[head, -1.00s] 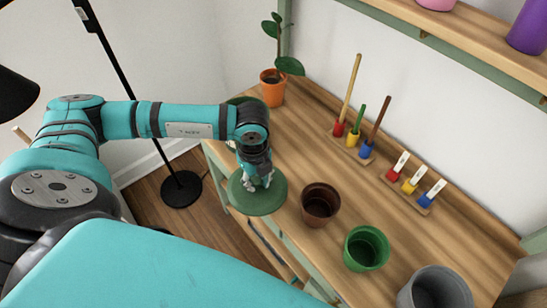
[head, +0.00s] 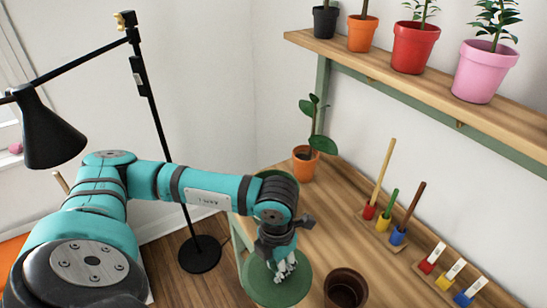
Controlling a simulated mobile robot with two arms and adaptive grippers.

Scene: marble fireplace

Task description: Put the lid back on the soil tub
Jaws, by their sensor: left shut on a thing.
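The round dark green lid (head: 299,287) is at the bottom of the head view, at the left front edge of the wooden bench. My left gripper (head: 284,268) points down at the lid's middle and is shut on it; its fingers cover the grip point. Whether the lid touches the bench or hangs above it is hard to tell. A green rounded edge (head: 268,174) shows behind my left arm, beside the orange pot; it may be the soil tub, mostly hidden by the arm. My right gripper is out of view.
A brown pot (head: 346,287) stands right of the lid. An orange pot with a plant (head: 305,166) stands at the bench's back corner. Racks of coloured tools (head: 396,226) and labels (head: 449,278) line the back. A shelf (head: 400,75) holds potted plants. A black lamp (head: 143,75) stands left.

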